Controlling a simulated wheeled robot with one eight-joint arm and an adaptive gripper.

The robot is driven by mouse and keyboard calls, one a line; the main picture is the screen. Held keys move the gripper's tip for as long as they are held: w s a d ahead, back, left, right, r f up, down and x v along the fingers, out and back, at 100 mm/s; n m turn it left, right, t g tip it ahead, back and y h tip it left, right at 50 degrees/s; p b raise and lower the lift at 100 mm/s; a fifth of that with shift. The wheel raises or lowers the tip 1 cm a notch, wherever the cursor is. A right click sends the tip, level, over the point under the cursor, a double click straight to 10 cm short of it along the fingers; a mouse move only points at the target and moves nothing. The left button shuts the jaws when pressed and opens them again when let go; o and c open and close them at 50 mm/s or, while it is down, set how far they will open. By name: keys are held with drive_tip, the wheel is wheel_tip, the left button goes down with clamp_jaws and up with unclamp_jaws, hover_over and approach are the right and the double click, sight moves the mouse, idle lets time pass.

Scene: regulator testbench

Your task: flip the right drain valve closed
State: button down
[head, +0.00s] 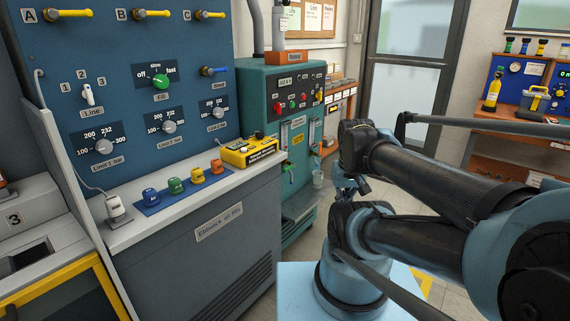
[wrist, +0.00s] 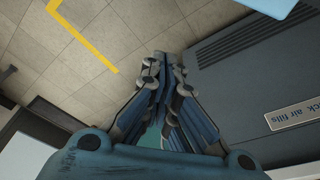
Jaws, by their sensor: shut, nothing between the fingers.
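The green cabinet (head: 262,95) stands beyond the blue panel bench in the head view. My gripper (wrist: 164,62) is shut and empty in the wrist view, pointing over the floor beside the grey bench. It is apart from the cabinet. In the head view my arm covers the space right of the cabinet.
The blue panel (head: 120,55) with knobs and yellow levers stands at left above a grey bench (head: 215,235). A yellow box (head: 248,152) lies on its ledge. Tiled floor (wrist: 95,50) is clear beside the bench.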

drive_tip(key=w+d+r+n+t+h, duration=0.1)
drive_tip(key=w+r+n, duration=0.2)
drive_tip(key=w+n, duration=0.75)
drive_tip(key=w+r+n+t+h, duration=0.25)
drive_tip(key=w+n, duration=0.25)
drive_tip(key=w, duration=1.1)
drive_tip(key=w+a+f+n, duration=0.1)
drive_tip(key=w+n, duration=0.3)
drive_tip(key=w, duration=0.4)
drive_tip(key=w+a+f+n+t, duration=0.1)
drive_tip(key=w+f+n, duration=0.3)
drive_tip(key=w, duration=0.4)
drive_tip(key=w+a+f+n+t, duration=0.1)
drive_tip(key=w+a+f+n, duration=0.1)
drive_tip(key=w+n, duration=0.4)
drive_tip(key=w+a, duration=0.1)
drive_tip(key=w, duration=0.2)
drive_tip(key=shift+f+h, duration=0.35)
drive_tip(key=shift+n, duration=0.25)
approach(319, 153)
wheel_tip(319, 153, down, 3)
drive_tip(key=s, duration=0.1)
drive_tip(key=shift+w+d+f, duration=0.1)
drive_tip(key=shift+w+d, duration=0.15)
drive_tip(key=shift+w, duration=0.35)
drive_tip(key=shift+w+d, duration=0.3)
drive_tip(key=shift+w, duration=0.3)
drive_tip(key=shift+w+d+f, duration=0.1)
drive_tip(key=shift+w+d, duration=0.15)
drive_tip(key=shift+w, duration=0.35)
